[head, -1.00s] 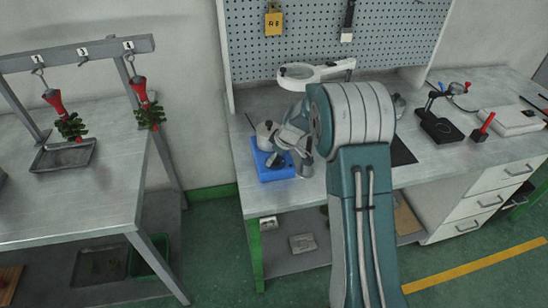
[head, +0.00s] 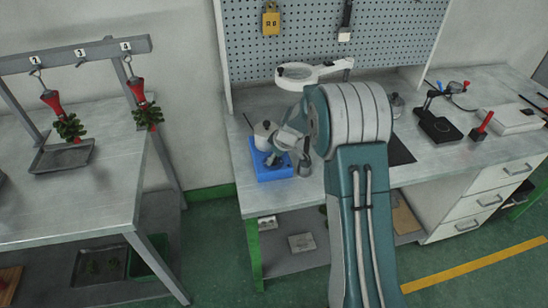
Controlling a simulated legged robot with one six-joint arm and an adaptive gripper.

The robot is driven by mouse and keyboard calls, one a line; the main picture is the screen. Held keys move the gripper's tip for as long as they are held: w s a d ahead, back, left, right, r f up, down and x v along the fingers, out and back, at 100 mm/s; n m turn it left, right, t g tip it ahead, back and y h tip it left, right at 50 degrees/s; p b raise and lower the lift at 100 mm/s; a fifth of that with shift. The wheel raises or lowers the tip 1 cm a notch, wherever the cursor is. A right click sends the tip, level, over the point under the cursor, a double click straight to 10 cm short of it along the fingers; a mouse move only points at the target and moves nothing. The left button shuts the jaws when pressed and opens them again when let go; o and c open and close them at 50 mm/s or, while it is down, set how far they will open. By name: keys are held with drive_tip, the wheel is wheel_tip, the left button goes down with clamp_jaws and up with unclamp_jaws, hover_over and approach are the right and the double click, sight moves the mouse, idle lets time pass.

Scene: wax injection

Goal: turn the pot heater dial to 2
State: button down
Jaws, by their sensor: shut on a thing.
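The blue pot heater (head: 270,173) sits at the left end of the pegboard workbench, with a pale pot (head: 263,135) on top of it. My gripper (head: 278,160) is at the front of the heater, shut on what appears to be its dial. The dial itself is hidden behind the gripper, so its setting cannot be read. My arm covers the bench just right of the heater.
A magnifier lamp (head: 300,73) stands behind the heater. A black device (head: 438,127) and a red-handled tool (head: 482,127) are to the right on the bench. A rack (head: 75,55) with red-and-green hanging trees stands over the left table (head: 100,195).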

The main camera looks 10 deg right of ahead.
drive_tip(key=m+h, duration=0.1)
drive_tip(key=m, duration=0.1)
drive_tip(key=m+t+h, duration=0.1)
drive_tip(key=m, duration=0.2)
drive_tip(key=shift+a+m, duration=0.15)
drive_tip(key=shift+m, duration=0.15)
drive_tip(key=m+h, duration=0.1)
drive_tip(key=m, duration=0.2)
drive_tip(key=m+h, duration=0.1)
drive_tip(key=m, duration=0.2)
drive_tip(key=shift+w+a+h, duration=0.1)
drive_tip(key=shift+h, duration=0.2)
drive_tip(key=m+h, duration=0.1)
drive_tip(key=m, duration=0.2)
drive_tip(key=m+g+h, duration=0.1)
drive_tip(key=m, duration=0.2)
drive_tip(key=m+g, duration=0.1)
drive_tip(key=m, duration=0.1)
drive_tip(key=m+g, duration=0.1)
drive_tip(key=m, duration=0.2)
drive_tip(key=shift+a+m+h, duration=0.1)
drive_tip(key=shift+m+h, duration=0.2)
drive_tip(key=shift+h, duration=0.1)
drive_tip(key=shift+w, duration=0.1)
drive_tip(key=shift+c, duration=1.5)
unclamp_jaws()
